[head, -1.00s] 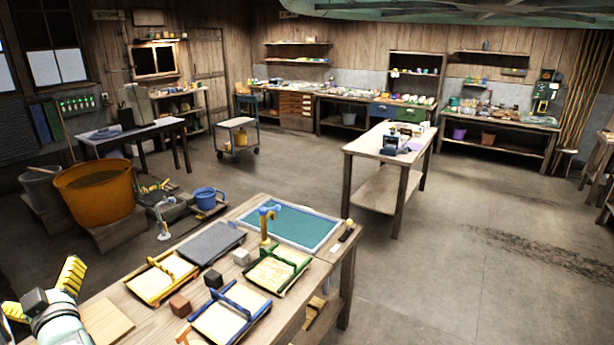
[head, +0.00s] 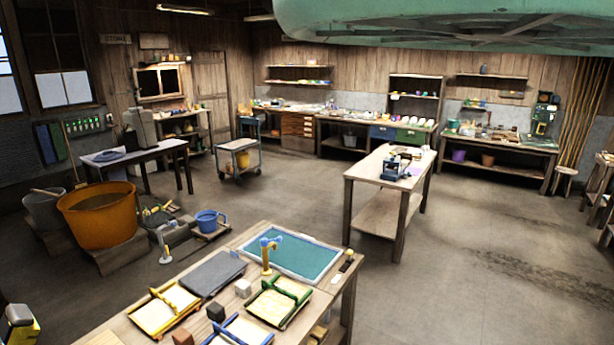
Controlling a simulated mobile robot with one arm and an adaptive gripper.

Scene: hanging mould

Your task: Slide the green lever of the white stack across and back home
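I cannot make out a white stack with a green lever for certain. A tray with a green bar (head: 294,289) and a cream surface lies on the near bench (head: 232,299). A yellow-framed tray (head: 165,308) and a blue-barred tray (head: 237,331), cut by the lower edge, lie beside it. A row of small green and white pieces (head: 88,124) is on the left wall, too small to tell apart.
A teal-topped tray (head: 290,257) and a yellow-and-blue post (head: 267,255) are on the near bench. A long table (head: 372,176) stands mid-room. Open floor lies to the right, under a low green overhead shape (head: 440,22).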

